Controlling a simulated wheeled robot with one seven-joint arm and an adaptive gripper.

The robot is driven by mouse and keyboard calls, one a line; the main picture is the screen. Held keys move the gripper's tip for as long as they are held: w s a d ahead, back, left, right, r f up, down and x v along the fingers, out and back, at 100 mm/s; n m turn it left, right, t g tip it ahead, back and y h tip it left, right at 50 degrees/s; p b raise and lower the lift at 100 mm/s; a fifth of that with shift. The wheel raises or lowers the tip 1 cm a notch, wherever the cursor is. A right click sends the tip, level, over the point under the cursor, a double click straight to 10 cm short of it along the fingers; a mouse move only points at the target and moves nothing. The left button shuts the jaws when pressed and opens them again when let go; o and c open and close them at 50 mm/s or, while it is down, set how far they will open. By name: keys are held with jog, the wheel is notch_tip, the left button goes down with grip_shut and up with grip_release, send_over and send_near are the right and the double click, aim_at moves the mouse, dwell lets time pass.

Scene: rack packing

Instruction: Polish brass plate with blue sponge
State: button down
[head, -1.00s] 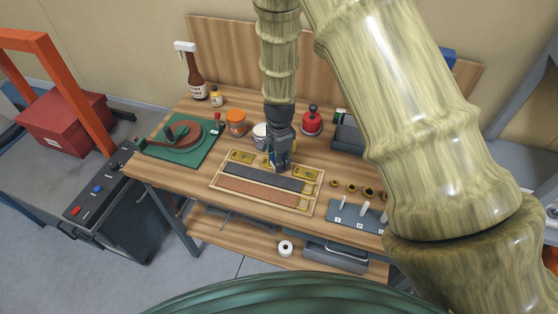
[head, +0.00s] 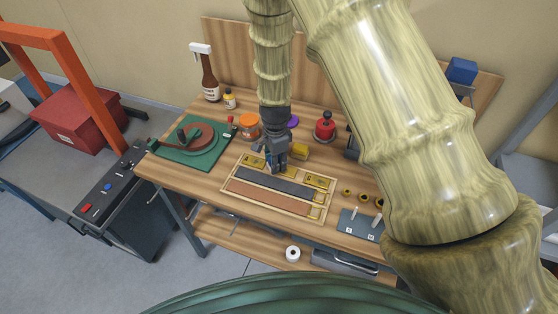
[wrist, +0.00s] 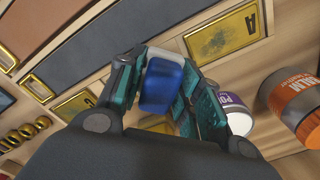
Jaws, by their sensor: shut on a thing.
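My gripper (head: 277,170) points down over the back row of the wooden rack (head: 322,212). In the wrist view my gripper (wrist: 160,95) is shut on the blue sponge (wrist: 160,82), which has a pale layer at its far end. A brass plate marked A (wrist: 222,37) lies beyond the sponge, with a dark tarnish patch. Another brass plate marked C (wrist: 72,105) is to the left. In the head view the plates show at left (head: 253,161) and right (head: 318,182) of my gripper. The gripper hides the middle between them. Contact of sponge with rack cannot be told.
Dark (head: 275,182) and brown (head: 265,196) strips fill the rack's front rows. An orange jar (head: 249,126), yellow cylinder (head: 300,151) and red-topped item (head: 325,130) stand or lie behind.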

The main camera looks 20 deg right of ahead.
jog(key=shift+d+r, duration=0.2)
jog(key=shift+r, duration=0.25)
jog(key=shift+d+r, duration=0.2)
jog(key=shift+r, duration=0.25)
jog(key=shift+s+r+p, duration=0.2)
jog(key=shift+r+p, duration=0.15)
jog(key=shift+p, duration=0.15)
jog(key=shift+a+r+p, duration=0.25)
jog(key=shift+r+p, duration=0.25)
jog(key=shift+r, duration=0.4)
jog(key=shift+w+a+r+p, duration=0.15)
jog(key=shift+r+p, duration=0.4)
jog(key=shift+r, duration=0.1)
jog(key=shift+d+r, duration=0.25)
jog(key=shift+r, duration=0.75)
jog(key=shift+a, duration=0.2)
jog(key=shift+d, duration=0.2)
